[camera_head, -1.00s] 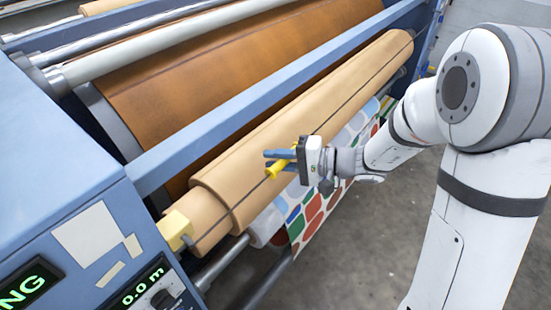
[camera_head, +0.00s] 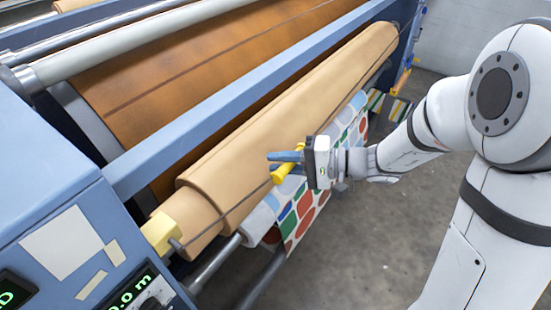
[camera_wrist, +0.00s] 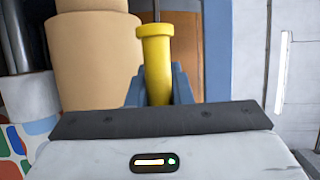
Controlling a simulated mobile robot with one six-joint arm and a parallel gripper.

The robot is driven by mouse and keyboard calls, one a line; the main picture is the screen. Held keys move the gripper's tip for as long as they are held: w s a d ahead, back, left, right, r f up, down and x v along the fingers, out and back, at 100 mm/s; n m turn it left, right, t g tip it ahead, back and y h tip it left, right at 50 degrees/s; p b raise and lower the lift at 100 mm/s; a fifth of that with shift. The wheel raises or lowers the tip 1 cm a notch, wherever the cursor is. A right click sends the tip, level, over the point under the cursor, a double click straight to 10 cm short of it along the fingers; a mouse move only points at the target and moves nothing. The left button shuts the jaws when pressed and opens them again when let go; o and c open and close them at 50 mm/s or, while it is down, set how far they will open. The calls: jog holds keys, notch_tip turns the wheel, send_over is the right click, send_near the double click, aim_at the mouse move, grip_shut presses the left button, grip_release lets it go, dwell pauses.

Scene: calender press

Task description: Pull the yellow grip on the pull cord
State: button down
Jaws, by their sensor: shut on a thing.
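The yellow grip (camera_head: 279,175) is a short cylinder on the dark pull cord (camera_head: 225,212), which runs along the front of the beige padded roller (camera_head: 250,165). My gripper (camera_head: 274,163) is shut on the yellow grip, its blue fingers on either side of it. The cord bends outward toward the grip and runs down to the left to a yellow block (camera_head: 160,233). In the wrist view the yellow grip (camera_wrist: 157,65) stands upright between the blue fingers, its flanged end up. Its lower part is hidden behind the gripper body.
A blue beam (camera_head: 230,115) crosses behind the roller. Patterned fabric (camera_head: 302,215) hangs below the roller, close under my gripper. A blue control cabinet (camera_head: 55,190) stands at left. The grey floor (camera_head: 370,240) in front is open.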

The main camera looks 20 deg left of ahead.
jog(key=shift+d+f, duration=0.1)
jog(key=c, duration=1.5)
grip_release()
jog(key=shift+d, duration=0.2)
jog(key=shift+o, duration=1)
jog(key=shift+a, duration=0.15)
jog(key=d+r+b, duration=0.1)
jog(key=d, duration=0.6)
jog(key=shift+w+d+r, duration=0.25)
jog(key=shift+d, duration=0.15)
